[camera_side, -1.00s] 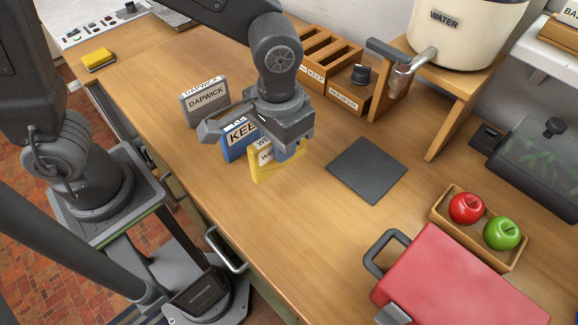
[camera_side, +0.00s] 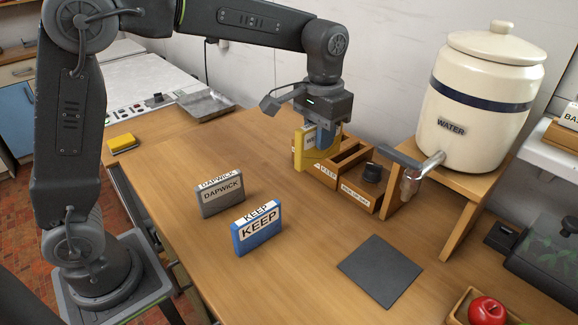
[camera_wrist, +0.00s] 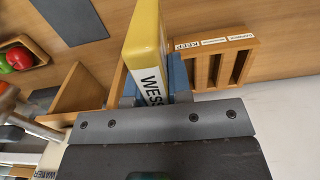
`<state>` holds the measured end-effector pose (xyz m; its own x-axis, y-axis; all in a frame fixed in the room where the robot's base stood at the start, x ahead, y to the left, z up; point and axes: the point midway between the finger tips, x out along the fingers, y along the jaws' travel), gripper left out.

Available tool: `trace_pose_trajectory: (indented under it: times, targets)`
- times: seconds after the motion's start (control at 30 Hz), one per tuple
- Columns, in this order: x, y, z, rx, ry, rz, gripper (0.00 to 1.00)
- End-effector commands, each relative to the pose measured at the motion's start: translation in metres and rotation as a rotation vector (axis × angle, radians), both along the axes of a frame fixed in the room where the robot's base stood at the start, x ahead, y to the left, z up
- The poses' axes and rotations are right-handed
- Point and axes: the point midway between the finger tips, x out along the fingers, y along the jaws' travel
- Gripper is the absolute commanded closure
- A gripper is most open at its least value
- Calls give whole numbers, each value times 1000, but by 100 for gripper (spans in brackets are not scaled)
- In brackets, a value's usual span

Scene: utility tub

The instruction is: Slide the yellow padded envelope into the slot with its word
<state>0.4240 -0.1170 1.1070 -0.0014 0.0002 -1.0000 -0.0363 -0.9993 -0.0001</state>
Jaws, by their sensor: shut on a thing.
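My gripper (camera_side: 322,140) is shut on the yellow padded envelope (camera_side: 299,150), holding it upright with its white label partly hidden. In the wrist view the yellow envelope (camera_wrist: 146,40) shows a label beginning "WESS". The wooden slot rack (camera_side: 338,184) is just to the right of and below the envelope in the side view. The wrist view shows the rack (camera_wrist: 229,65) with dark open slots and a row of small labels, one reading "KEEP". The envelope appears beside the rack, above its near left end; I cannot tell whether they touch.
A blue "KEEP" envelope (camera_side: 257,232) and a grey "DAPWICK" envelope (camera_side: 220,196) stand on the table. A dark mat (camera_side: 380,270) lies at the front right. The water crock (camera_side: 485,95) on its wooden stand, with a protruding tap (camera_side: 412,182), is right of the rack.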

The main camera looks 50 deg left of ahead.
Motion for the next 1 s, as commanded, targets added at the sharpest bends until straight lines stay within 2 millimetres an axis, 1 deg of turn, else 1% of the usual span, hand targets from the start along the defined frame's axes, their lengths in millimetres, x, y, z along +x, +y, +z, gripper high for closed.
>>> trace_pose_trajectory:
  times: [0.03,0.2,0.4,0.5,0.6,0.73,0.87,1.0]
  targets:
    - [19,6,1,0,0,7,100]
    - [69,27,6,0,1,17,100]
    - [117,57,4,0,1,28,100]
    - [134,71,2,0,2,31,100]
    - [145,83,-1,0,1,35,100]
    - [153,92,-2,0,-1,36,100]
    - [156,95,-4,0,-1,37,100]
    - [156,95,-11,0,1,37,100]
